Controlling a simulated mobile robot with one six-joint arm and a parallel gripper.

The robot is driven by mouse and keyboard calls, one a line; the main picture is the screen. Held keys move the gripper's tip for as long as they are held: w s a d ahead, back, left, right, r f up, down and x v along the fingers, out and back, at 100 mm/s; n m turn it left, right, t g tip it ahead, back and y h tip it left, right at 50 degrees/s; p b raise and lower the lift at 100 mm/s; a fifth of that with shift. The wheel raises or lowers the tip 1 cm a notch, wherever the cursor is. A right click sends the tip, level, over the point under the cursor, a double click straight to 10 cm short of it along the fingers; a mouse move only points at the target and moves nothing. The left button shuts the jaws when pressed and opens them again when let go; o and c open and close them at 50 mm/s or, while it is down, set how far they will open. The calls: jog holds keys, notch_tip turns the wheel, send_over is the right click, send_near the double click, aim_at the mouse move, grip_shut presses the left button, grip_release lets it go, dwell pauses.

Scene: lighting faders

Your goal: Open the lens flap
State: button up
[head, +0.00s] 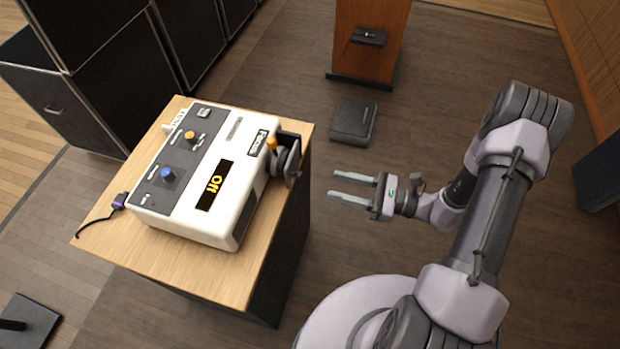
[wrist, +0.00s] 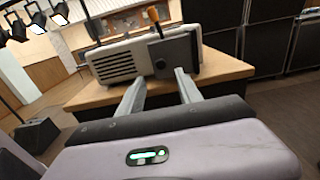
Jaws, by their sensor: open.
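A white lighting box (head: 205,175) with dark control strips and a lit amber display (head: 215,185) sits on a wood-topped stand. On its right end is a dark round lens part (head: 287,160) with an orange-tipped lever (head: 271,143). In the wrist view the box (wrist: 118,62) shows its vented end, with a grey flap plate (wrist: 174,54) and the orange lever (wrist: 153,15) beside the vent. My gripper (head: 352,189) is open and empty, right of the stand and apart from the flap. In the wrist view my fingers (wrist: 160,88) point toward the box's end.
The wooden stand top (head: 120,245) has bare room at its front and left. A purple plug (head: 119,201) with a black cable is at the box's left. A dark flat case (head: 353,121) lies on the floor, near a wooden lectern (head: 368,40). Black cases stand at the upper left.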

jog(key=b+x, duration=0.1)
jog(key=x, duration=0.7)
jog(key=shift+w+a, duration=0.2)
grip_shut()
dwell(0.9)
